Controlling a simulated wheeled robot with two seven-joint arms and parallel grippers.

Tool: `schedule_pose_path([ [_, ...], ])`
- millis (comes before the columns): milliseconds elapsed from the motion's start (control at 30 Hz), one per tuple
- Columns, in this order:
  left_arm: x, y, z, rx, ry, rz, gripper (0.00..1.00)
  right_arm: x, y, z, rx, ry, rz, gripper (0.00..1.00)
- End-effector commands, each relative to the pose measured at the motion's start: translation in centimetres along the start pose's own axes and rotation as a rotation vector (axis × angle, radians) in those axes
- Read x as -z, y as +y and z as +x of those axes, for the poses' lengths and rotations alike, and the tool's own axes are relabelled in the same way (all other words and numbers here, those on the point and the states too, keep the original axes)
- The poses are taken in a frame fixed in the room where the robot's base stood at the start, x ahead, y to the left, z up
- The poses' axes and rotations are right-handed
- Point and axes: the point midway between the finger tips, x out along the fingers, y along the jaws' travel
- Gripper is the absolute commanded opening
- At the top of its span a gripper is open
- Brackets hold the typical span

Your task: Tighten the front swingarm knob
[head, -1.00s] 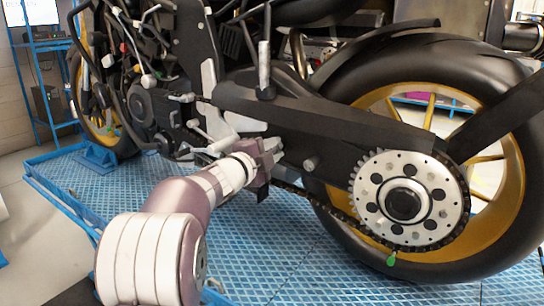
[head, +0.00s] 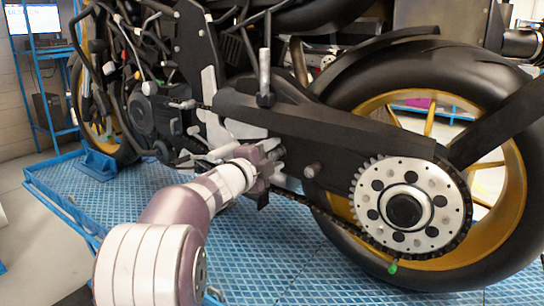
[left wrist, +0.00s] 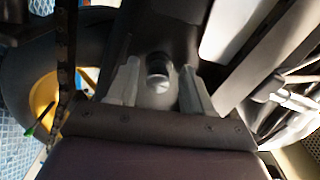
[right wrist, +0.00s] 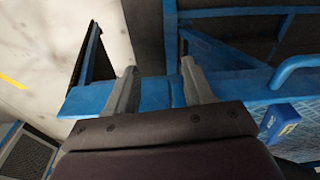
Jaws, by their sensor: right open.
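A short silver knob (head: 312,170) sticks out of the black swingarm (head: 340,125) in the head view. My left gripper (head: 272,158) is in front of the swingarm, just left of that knob in the picture. In the left wrist view a round knob (left wrist: 159,82) with a pale face lies between the spread fingers of my left gripper (left wrist: 160,88), with a gap on each side. I cannot tell for sure whether both views show the same knob. My right gripper (right wrist: 157,85) is open and empty in the right wrist view, away from the swingarm.
The rear wheel (head: 440,75) and sprocket with chain (head: 408,205) lie right of my left gripper. Black and silver frame parts are close on its left. The motorcycle stands on a blue platform (head: 270,255). A blue rail (right wrist: 150,95) lies below my right gripper.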

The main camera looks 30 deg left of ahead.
Motion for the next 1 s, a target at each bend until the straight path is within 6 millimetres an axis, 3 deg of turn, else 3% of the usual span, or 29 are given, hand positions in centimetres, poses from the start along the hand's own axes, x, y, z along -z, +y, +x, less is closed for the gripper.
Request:
schedule_pose_path([
  [167, 0.0, 0.0, -0.5, -0.001, 0.000, -0.001, 0.51, 0.0, 0.0, 0.0, 0.000, 0.000, 0.000, 0.53],
  [267, -0.1, 0.0, -2.0, 0.000, -0.002, 0.000, 0.51, 0.0, 0.0, 0.1, 0.000, 0.000, 0.000, 0.53],
  [500, 0.0, -0.1, -8.3, 0.002, -0.004, 0.001, 0.51, 0.0, 0.0, -0.1, 0.000, 0.000, 0.000, 0.53],
  [700, -0.1, -0.1, -12.0, 0.002, -0.002, 0.001, 0.51, 0.0, 0.0, -0.3, 0.000, 0.000, 0.000, 0.53],
  [1000, 0.0, 0.0, -12.8, 0.000, 0.001, 0.000, 0.51, 0.0, 0.0, -0.3, 0.000, 0.000, 0.000, 0.53],
])
